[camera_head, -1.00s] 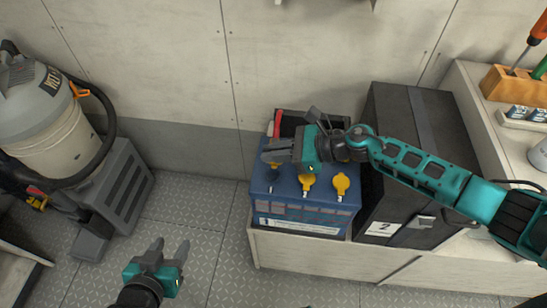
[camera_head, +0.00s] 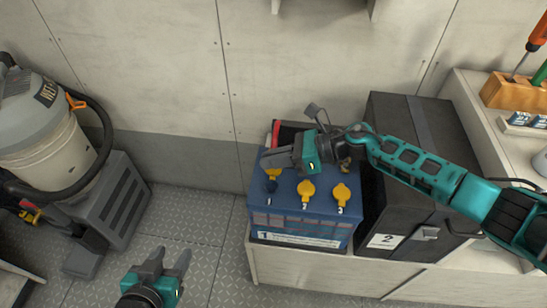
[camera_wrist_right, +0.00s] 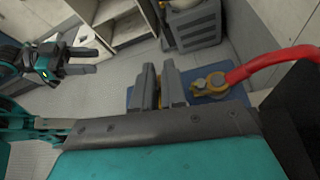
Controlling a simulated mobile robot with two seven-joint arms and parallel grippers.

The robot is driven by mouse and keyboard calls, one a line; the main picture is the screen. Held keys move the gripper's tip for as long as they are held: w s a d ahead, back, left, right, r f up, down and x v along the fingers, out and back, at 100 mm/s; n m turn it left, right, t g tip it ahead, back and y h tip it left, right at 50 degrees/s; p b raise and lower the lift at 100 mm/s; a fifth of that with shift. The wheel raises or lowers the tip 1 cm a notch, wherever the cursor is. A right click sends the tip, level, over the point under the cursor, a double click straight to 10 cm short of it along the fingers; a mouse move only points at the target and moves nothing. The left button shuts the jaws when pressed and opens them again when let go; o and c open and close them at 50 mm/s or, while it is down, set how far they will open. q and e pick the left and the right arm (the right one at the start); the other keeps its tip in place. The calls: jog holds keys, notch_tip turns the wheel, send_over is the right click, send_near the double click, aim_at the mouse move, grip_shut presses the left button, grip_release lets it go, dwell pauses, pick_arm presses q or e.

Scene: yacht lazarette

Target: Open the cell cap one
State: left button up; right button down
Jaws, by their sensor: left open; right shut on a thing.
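The blue battery (camera_head: 300,220), with label 1 on its front, stands on a low pale bench. Three yellow cell caps are on its top: cap one (camera_head: 272,173) at the left, a middle cap (camera_head: 306,191) and a right cap (camera_head: 341,194). My right gripper (camera_head: 266,160) is shut on cap one, which is partly hidden by the fingers. A dark round spot shows on the battery top just in front of cap one. In the right wrist view, a yellow bit (camera_wrist_right: 149,82) shows by the fingers. My left gripper (camera_head: 172,262) is open and empty above the floor.
A black box (camera_head: 412,150) labelled 2 stands right of the battery. A red cable (camera_wrist_right: 270,66) runs to a yellow terminal (camera_wrist_right: 214,84). A grey vacuum (camera_head: 45,135) stands at the left; a tool block (camera_head: 513,93) is at the right. The middle floor is clear.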

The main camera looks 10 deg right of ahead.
jog(key=c, duration=1.3)
grip_release()
jog(key=shift+d, duration=0.1)
jog(key=v, duration=1.2)
jog(key=shift+s+d+r, duration=0.15)
jog(key=shift+d, duration=0.2)
